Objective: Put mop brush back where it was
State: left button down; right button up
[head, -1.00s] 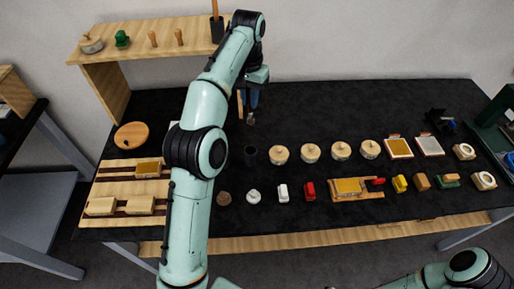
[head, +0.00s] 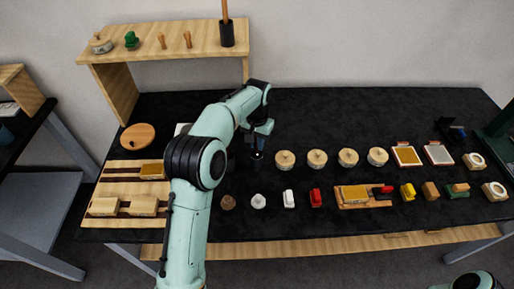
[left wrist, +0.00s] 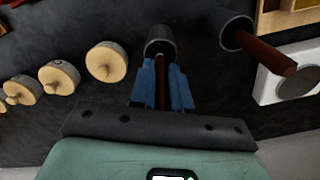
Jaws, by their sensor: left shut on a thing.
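My left gripper (head: 258,153) is low over the black table, just left of the row of round wooden-lidded pots. In the left wrist view its blue fingers (left wrist: 162,85) are shut on a thin brown handle, which I take to be the mop brush (left wrist: 160,62). The brush's far end meets a dark cup (left wrist: 160,40); I cannot tell how deep it sits inside. A second dark cup (left wrist: 235,33) beside it holds a thicker brown handle (left wrist: 268,55). My arm hides most of this spot in the head view. My right gripper is out of view.
A wooden shelf (head: 200,40) at the back left carries a black cup (head: 227,40) with a wooden handle. Lidded pots (head: 317,158) stand close to the right. Small stamps and blocks (head: 289,198) line the front.

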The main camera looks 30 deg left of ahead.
pick_arm(q)
jog(key=shift+s+f, duration=0.25)
jog(key=shift+f, duration=0.9)
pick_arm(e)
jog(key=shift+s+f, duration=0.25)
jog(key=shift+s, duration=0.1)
pick_arm(q)
jog(key=shift+w, duration=0.15)
jog(key=c, duration=1.1)
grip_release()
jog(key=shift+f, duration=0.1)
notch_tip(320, 180, up, 11)
jog(key=shift+w+f+p, duration=0.1)
jog(key=shift+p, duration=0.75)
jog(key=shift+r, duration=0.65)
jog(key=shift+s+r, duration=0.15)
jog(key=shift+s, duration=0.05)
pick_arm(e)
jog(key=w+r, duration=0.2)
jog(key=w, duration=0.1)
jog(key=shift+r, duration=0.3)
